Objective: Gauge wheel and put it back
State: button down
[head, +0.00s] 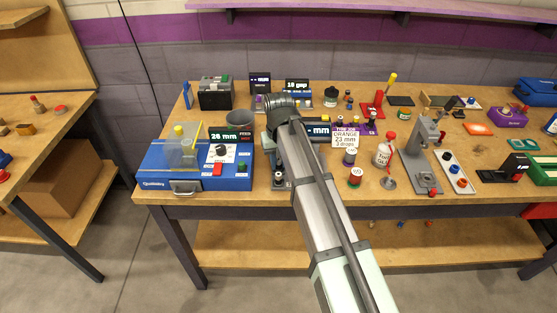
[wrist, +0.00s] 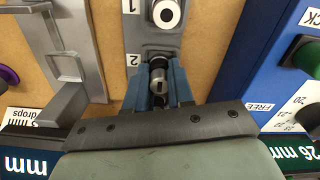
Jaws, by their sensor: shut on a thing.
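The piece is at the mark 2 on a grey slotted plate (wrist: 150,42). Whether it is the wheel or a knob, and whether it touches the plate, I cannot tell. A white ring with a dark centre (wrist: 167,13) sits at the mark 1.
A blue box (head: 195,180) with a 26 mm display and knob stands left of the arm. It is close on the right in the wrist view (wrist: 275,75).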

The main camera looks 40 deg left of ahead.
aim_at(278, 159)
jog(key=c, duration=1)
grip_release()
jog(key=shift+f, duration=0.1)
notch_tip(278, 159, up, 12)
jog(key=shift+r, duration=0.15)
